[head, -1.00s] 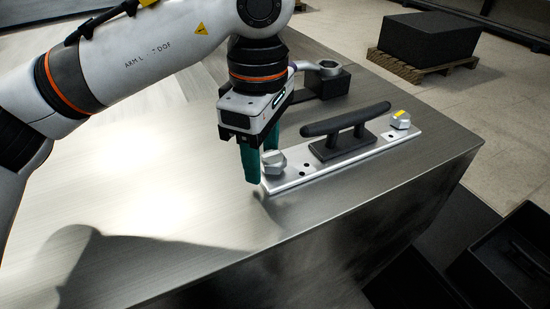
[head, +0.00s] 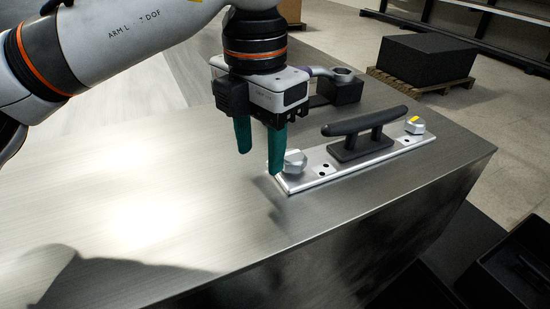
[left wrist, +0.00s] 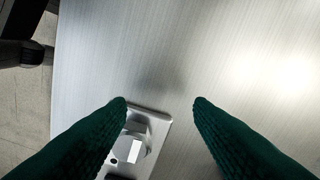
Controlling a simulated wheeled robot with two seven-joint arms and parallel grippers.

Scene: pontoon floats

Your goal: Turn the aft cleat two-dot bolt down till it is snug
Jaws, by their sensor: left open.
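The black cleat (head: 362,130) stands on a long silver plate (head: 345,170) on the metal top. A silver hex bolt (head: 294,162) sits at the plate's near left end, with dark dots on the plate beside it. My left gripper (head: 261,161) is open and empty, with teal fingers pointing down just left of the near bolt. In the left wrist view the near bolt (left wrist: 132,146) shows beside the left finger, low in the gap between the fingers (left wrist: 160,102). My right gripper is out of view.
A ring-ended wrench (head: 341,75) lies on a black block (head: 342,91) behind the cleat. The metal top (head: 130,195) is clear at left and ends along a front edge. Beyond it are a dark foam block (head: 427,62) on a pallet and a black bin (head: 515,265).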

